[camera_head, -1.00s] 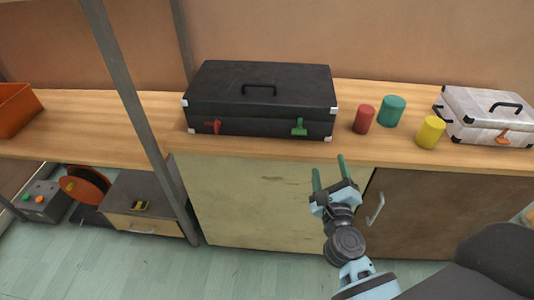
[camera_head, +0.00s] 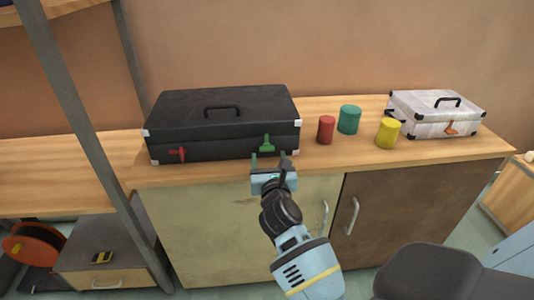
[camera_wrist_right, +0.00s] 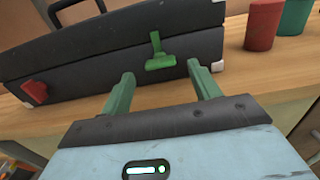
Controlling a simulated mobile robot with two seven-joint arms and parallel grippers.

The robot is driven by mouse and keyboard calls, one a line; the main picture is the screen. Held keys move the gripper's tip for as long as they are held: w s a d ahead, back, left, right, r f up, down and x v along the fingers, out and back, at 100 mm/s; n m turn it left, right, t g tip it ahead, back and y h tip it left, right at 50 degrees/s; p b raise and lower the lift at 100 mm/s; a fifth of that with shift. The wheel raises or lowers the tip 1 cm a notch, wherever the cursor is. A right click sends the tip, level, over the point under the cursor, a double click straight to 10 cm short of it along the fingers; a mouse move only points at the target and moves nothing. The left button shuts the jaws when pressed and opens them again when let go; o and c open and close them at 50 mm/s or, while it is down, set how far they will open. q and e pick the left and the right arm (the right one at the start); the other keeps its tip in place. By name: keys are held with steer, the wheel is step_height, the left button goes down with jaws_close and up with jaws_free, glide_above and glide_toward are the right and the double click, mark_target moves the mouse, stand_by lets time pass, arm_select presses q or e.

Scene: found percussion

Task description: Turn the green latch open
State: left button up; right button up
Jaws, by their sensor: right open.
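The green latch (camera_head: 267,143) is on the front of the black case (camera_head: 222,105), towards its right end. In the right wrist view the latch (camera_wrist_right: 159,54) has an upright stem and a wide crosspiece at its lower end. My right gripper (camera_head: 271,160) is open and empty, just in front of and below the latch. In the right wrist view its two green fingers (camera_wrist_right: 161,82) are spread, with the latch beyond and between them, apparently not touched. A red latch (camera_head: 178,154) is on the case's left part. My left gripper is not in view.
Red (camera_head: 326,130), teal (camera_head: 349,120) and yellow (camera_head: 388,133) cylinders stand right of the case. A white case (camera_head: 436,114) with an orange latch stands further right. A grey post (camera_head: 85,130) rises at the left. The counter edge runs below the gripper.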

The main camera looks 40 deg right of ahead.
mark_target(268, 151)
steer(key=x, duration=0.3)
steer(key=shift+d, duration=0.1)
steer(key=shift+w+d, duration=0.15)
steer(key=shift+w, duration=0.15)
steer(key=shift+c, duration=0.4)
